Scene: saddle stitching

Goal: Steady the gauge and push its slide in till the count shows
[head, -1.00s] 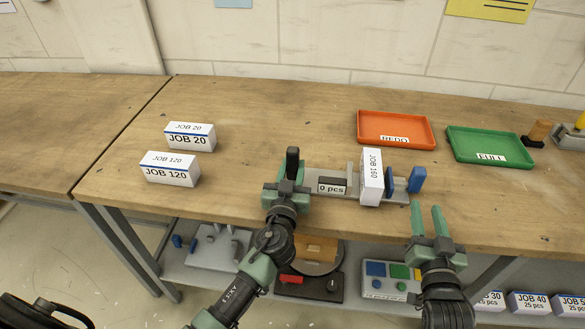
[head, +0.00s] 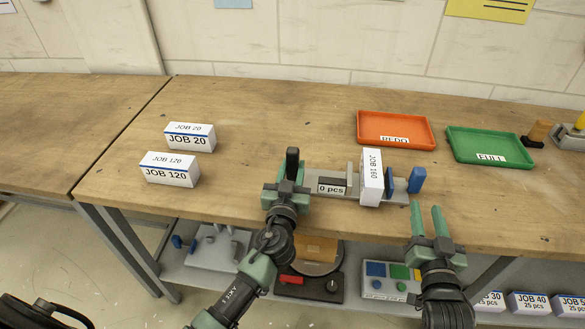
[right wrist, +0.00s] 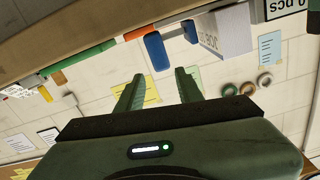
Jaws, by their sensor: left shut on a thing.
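The grey gauge (head: 325,193) lies on the bench near its front edge, its display (head: 332,188) reading "0 pcs". A white block marked JOB 160 (head: 371,178) stands upright on it, between a grey upright plate and the blue plate of the slide. The slide's blue end handle (head: 417,180) is at the gauge's right end, and also in the right wrist view (right wrist: 157,52). My left gripper (head: 291,172) is shut on the dark post at the gauge's left end. My right gripper (head: 428,222) is open and empty, in front of the blue handle and apart from it.
Blocks marked JOB 20 (head: 190,137) and JOB 120 (head: 170,170) sit at the left. An orange REDO tray (head: 397,117) and a green FULL tray (head: 500,133) lie behind the gauge to the right. A lower shelf holds more items. The bench right of the handle is clear.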

